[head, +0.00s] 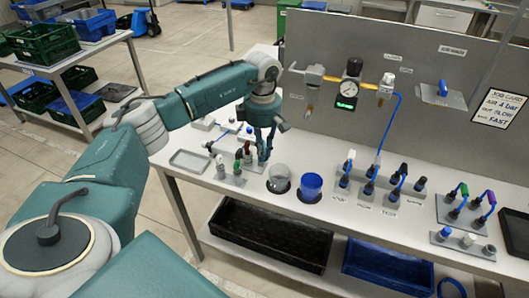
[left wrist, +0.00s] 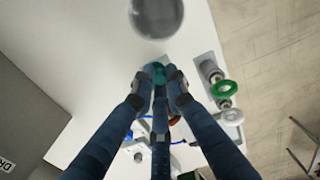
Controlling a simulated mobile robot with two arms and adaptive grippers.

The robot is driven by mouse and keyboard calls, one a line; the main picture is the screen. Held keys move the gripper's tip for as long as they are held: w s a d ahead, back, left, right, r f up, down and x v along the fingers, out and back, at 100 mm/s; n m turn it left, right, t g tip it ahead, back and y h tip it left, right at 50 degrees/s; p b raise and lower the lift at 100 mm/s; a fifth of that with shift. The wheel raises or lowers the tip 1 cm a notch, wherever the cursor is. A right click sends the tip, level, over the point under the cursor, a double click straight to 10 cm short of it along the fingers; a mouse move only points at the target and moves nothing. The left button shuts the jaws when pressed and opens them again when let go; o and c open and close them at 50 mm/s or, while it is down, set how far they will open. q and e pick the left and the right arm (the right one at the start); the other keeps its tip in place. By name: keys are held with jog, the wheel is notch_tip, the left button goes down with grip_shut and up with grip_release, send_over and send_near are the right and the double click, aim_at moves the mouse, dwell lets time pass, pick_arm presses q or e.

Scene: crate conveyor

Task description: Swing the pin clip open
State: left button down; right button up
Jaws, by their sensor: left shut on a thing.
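My left gripper (head: 264,148) reaches down over the table, beside a small plate of fittings (head: 230,178). In the left wrist view its fingers (left wrist: 160,82) are closed together on a small teal-green part (left wrist: 159,70), mostly hidden between the fingertips. I cannot tell whether this part is the pin clip, and I make out no clip clearly elsewhere. A fitting with a green ring (left wrist: 226,88) and one with a white ring (left wrist: 233,117) stand on a grey plate right of the fingers. My right gripper is not in view.
A grey cup (head: 279,178) and a blue cup (head: 311,187) stand right of the gripper. A shallow tray (head: 190,161) lies to its left. Blue-hosed fittings (head: 370,180) stand farther right. A grey panel (head: 320,60) with a gauge (head: 353,67) rises behind.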

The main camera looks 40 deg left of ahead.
pick_arm(q)
jog(key=shift+a+m, duration=0.1)
jog(key=shift+m, duration=0.2)
jog(key=c, duration=1.7)
grip_release()
jog(key=shift+c, duration=0.2)
notch_tip(320, 180, up, 12)
